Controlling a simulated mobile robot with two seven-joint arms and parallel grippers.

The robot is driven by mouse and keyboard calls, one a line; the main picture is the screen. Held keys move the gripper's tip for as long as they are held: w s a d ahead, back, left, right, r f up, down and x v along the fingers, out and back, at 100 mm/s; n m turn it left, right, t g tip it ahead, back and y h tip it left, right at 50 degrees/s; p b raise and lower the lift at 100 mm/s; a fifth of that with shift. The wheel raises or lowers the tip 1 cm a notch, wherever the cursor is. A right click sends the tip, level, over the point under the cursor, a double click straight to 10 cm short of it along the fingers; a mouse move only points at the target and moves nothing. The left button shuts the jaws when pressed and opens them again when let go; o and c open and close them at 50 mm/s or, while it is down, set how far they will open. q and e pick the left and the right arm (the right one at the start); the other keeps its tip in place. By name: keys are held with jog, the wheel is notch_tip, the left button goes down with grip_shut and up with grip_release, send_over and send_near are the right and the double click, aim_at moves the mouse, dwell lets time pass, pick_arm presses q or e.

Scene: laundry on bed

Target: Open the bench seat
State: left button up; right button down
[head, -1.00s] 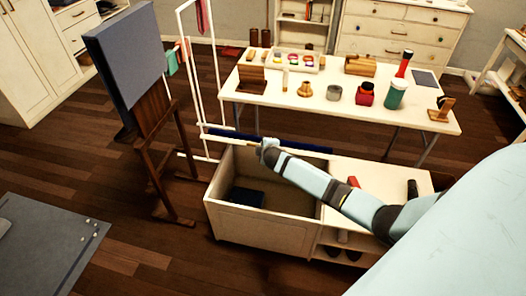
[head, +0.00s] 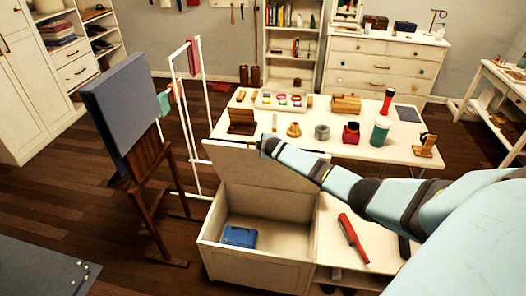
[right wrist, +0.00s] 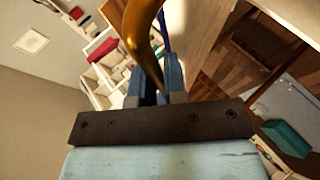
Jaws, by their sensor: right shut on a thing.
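The bench (head: 255,265) is a cream box with an open compartment, seen in the head view. Its seat lid (head: 245,162) stands raised at the back, and its pale underside shows. A blue item (head: 239,237) lies on the compartment floor. My right gripper (head: 266,146) is at the lid's upper edge. In the right wrist view, my right gripper (right wrist: 158,92) is shut around a curved brass handle (right wrist: 145,35). The exact contact between the fingertips is partly hidden. My left gripper is out of view.
A white table (head: 405,145) with jars and tools stands right behind the lid. An easel (head: 150,160) and a white rack (head: 195,120) stand to the left. A red tool (head: 352,238) lies on the bench's fixed right top.

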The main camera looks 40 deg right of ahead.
jog(key=shift+d, duration=0.1)
jog(key=c, duration=1.2)
grip_release()
jog(key=shift+s, duration=0.1)
jog(key=p+v, duration=0.1)
jog(key=v, duration=1.2)
jog(key=shift+s+a+r, duration=0.25)
jog(key=shift+r, duration=0.05)
